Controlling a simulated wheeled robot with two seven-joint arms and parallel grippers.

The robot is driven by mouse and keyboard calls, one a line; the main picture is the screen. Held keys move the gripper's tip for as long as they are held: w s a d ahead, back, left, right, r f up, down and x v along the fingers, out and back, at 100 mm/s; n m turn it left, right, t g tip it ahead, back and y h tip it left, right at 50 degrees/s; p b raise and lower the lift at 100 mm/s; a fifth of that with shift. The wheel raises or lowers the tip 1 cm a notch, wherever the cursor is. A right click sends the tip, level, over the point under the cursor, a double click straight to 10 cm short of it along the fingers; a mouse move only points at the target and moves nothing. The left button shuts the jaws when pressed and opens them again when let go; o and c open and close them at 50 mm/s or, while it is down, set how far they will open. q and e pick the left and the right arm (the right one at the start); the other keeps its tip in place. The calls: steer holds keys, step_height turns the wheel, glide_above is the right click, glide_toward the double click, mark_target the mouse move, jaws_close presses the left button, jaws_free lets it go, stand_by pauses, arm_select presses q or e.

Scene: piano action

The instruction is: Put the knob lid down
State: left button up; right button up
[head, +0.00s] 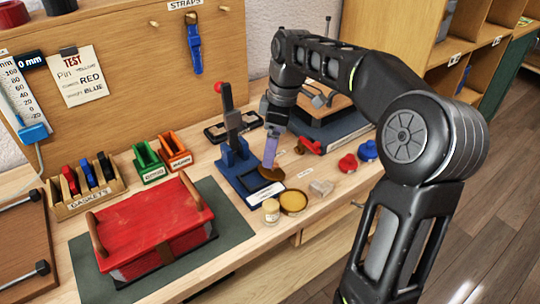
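Two small round pieces with raised knobs, which look like knob lids, sit on the bench in the head view: a red knob lid (347,163) and a blue knob lid (368,151). Both are right of my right gripper and apart from it. My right gripper (270,154) points down beside the blue stand with the upright post (234,140). A dark brown round piece (264,182) lies just below its fingertips. I cannot tell whether the fingers touch or hold it; the finger gap is hidden. My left gripper is out of view.
A yellow round dish (293,202) and a small pale jar (271,210) stand near the bench's front edge. A red box with handles (153,228) sits on a green mat at left. A gasket rack (84,190) and green and orange bins stand behind it. A red piece (308,145) lies right of the gripper.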

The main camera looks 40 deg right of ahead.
steer(key=r, duration=0.5)
steer(key=shift+s+d, duration=0.25)
stand_by(0.6)
